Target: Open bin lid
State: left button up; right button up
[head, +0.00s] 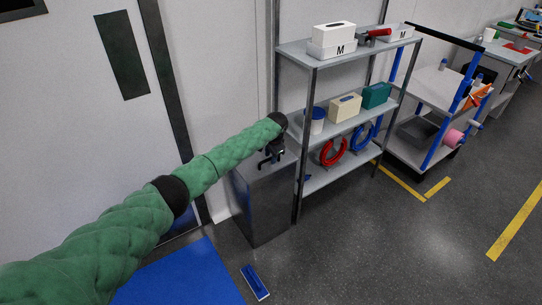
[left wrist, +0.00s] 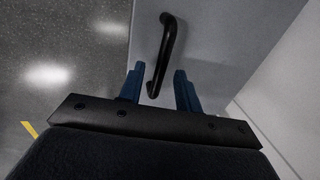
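The bin (head: 265,200) is a grey box standing on the floor between the door and the shelf rack. Its lid (left wrist: 215,45) fills the middle of the left wrist view as a flat grey surface, and it looks closed. A black bar handle (left wrist: 164,52) stands on the lid. My left gripper (left wrist: 158,85) is open, with its two blue fingers on either side of the handle's near end. I cannot tell whether they touch it. In the head view my left gripper (head: 271,158) is over the bin's top. My right gripper is not in view.
A shelf rack (head: 345,122) with boxes and coiled hoses stands close to the right of the bin. A white door (head: 80,120) is on the left. A blue mat (head: 195,275) and a blue-and-white flat item (head: 255,282) lie on the floor in front. Open floor lies at right.

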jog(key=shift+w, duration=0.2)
pick_arm(q)
grip_shut()
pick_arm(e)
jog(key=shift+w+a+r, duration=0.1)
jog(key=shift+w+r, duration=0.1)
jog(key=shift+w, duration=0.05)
pick_arm(q)
jog(key=shift+r, duration=0.1)
